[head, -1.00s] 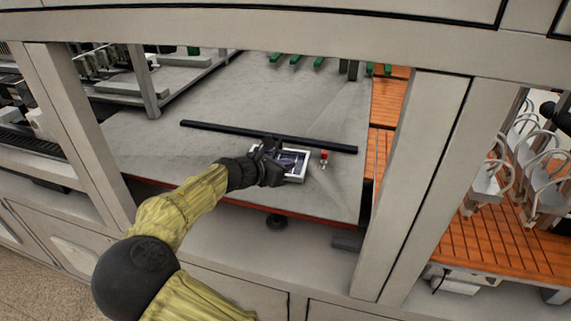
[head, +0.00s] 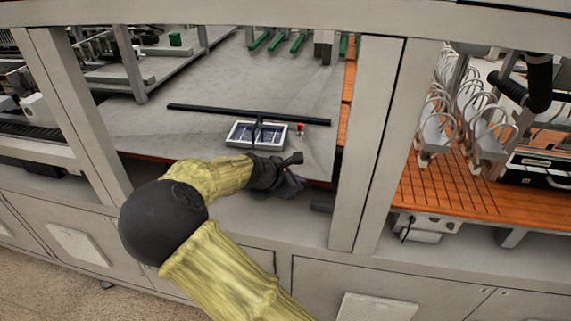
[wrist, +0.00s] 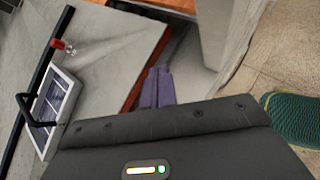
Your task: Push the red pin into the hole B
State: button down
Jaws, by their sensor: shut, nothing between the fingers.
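The small red pin (head: 300,126) stands on the grey table just right of a white-framed box (head: 233,143) with dark panels and a black handle. In the wrist view the red pin (wrist: 57,44) is at the upper left, near the box (wrist: 69,82). Hole B cannot be made out in either view. My gripper (head: 297,184) is in front of the table's front edge, apart from the pin and box. In the wrist view its purple fingers (wrist: 157,75) are together with nothing between them.
A long black bar (head: 235,111) lies behind the box and pin. The grey table (head: 200,92) is mostly clear around them. Pale upright posts (head: 362,145) frame the opening on both sides. An orange slatted surface (head: 410,200) lies to the right.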

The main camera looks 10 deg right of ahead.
jog(key=s+d+f+m+g+y, duration=0.2)
jog(key=s+d+f+m, duration=0.1)
jog(key=s+m, duration=0.25)
jog(key=s+d+f+m+g+y, duration=0.2)
jog(key=s+d+f+m+y, duration=0.1)
jog(key=s+m, duration=0.25)
jog(key=s+a+r+m+y, duration=0.1)
jog(key=s+r+m+y, duration=0.2)
jog(key=s+m, duration=0.7)
jog(key=s+r, duration=0.2)
jog(key=s, duration=0.2)
jog(key=shift+s+r+m+t+y+b, duration=0.15)
jog(key=shift+r+m+t+y+b, duration=0.05)
jog(key=shift+m+t+y+b, duration=0.1)
